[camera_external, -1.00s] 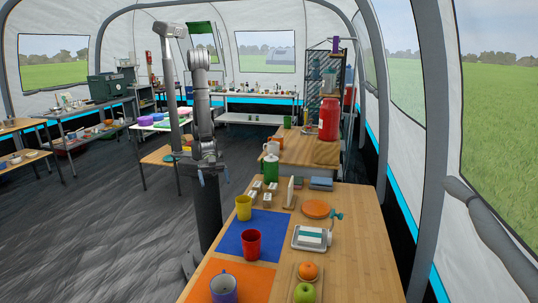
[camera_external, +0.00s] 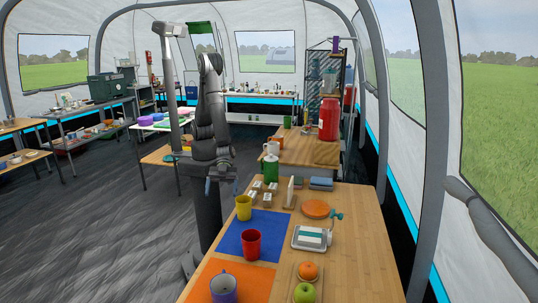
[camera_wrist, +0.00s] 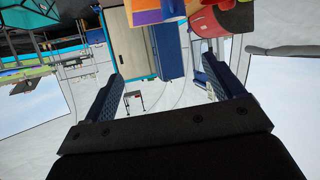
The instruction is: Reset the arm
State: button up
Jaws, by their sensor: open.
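My gripper (camera_external: 221,187) is open and empty. It hangs in the air beside the left edge of the wooden table, left of the yellow cup (camera_external: 244,208) and above table height. My arm stands folded and upright above it. In the wrist view my gripper (camera_wrist: 162,75) shows two spread fingers with nothing between them touching either one.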

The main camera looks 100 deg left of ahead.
jog(key=shift+w+d+f+m+g, duration=0.15)
jog(key=shift+w+m+g, duration=0.1)
jog(key=shift+w, duration=0.25)
jog(key=shift+w+d+f+m+g, duration=0.15)
jog(key=shift+w+g, duration=0.1)
jog(key=shift+w, duration=0.25)
jog(key=shift+r, duration=0.1)
jog(key=s+a+n+t+y, duration=0.1)
jog(key=s+a+n+t, duration=0.2)
jog(key=s, duration=0.4)
jog(key=shift+a+r+n+t, duration=0.3)
jog(key=shift+a+t, duration=0.3)
jog(key=shift+a, duration=0.75)
jog(key=shift+w+d, duration=0.1)
